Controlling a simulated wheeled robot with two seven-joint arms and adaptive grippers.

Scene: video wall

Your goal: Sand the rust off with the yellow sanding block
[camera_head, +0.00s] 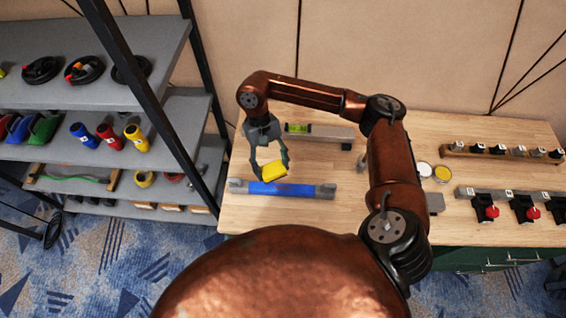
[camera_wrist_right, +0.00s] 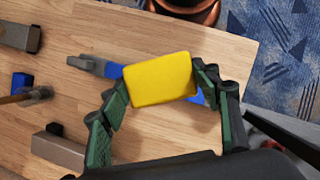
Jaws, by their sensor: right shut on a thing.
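The yellow sanding block (camera_head: 273,171) is held between the fingers of my right gripper (camera_head: 271,166), above the worktable. In the wrist view the yellow block (camera_wrist_right: 160,79) sits between the two green-padded fingers of the right gripper (camera_wrist_right: 158,85). A grey bar with a blue middle (camera_head: 285,189) lies on the table just below and in front of the block. In the wrist view the blue part (camera_wrist_right: 113,70) is partly hidden behind the block. Whether block and bar touch is unclear. I cannot make out rust on the bar. My left gripper is not in view.
A green level (camera_head: 298,128) rests at a grey beam (camera_head: 335,135) behind the gripper. Open tins (camera_head: 442,173) and racks with black and red clamps (camera_head: 488,207) stand on the right. A shelf unit (camera_head: 100,95) stands left of the wooden table (camera_head: 245,215).

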